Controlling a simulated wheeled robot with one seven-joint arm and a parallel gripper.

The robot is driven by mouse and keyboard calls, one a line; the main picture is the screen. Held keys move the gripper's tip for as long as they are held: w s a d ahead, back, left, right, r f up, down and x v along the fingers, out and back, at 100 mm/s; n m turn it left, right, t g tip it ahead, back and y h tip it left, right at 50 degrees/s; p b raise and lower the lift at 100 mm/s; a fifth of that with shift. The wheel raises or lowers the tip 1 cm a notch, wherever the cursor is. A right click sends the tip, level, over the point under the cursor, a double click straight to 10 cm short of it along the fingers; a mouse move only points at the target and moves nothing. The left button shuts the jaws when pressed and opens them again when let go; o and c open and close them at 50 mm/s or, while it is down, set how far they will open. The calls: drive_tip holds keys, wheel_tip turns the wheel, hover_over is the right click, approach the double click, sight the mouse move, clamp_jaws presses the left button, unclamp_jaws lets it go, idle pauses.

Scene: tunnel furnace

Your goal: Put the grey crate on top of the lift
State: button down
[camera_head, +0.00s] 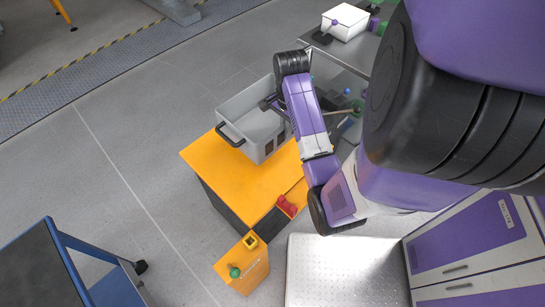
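The grey crate (237,111) is an open box with a black handle on its left end. It is upright over the far part of the orange-topped lift (238,180), and its far side reaches past the lift's edge. I cannot tell whether it rests on the top or hangs just above it. My gripper (268,104) is at the crate's right side, by the rim. My purple arm hides most of the fingers and the crate's right end, so their grip is unclear.
A control box (243,264) with a green knob and a red part (287,205) are at the lift's near side. A metal table (345,52) with a white box (345,22) stands behind. A blue cart (70,262) is at lower left. Floor left of the lift is clear.

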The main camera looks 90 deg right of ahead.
wheel_tip(320, 180, down, 19)
drive_tip(key=b, duration=0.3)
drive_tip(key=shift+r, duration=0.2)
drive_tip(key=shift+f, duration=0.15)
drive_tip(key=c, duration=1.6)
unclamp_jaws()
drive_tip(key=shift+c, duration=0.2)
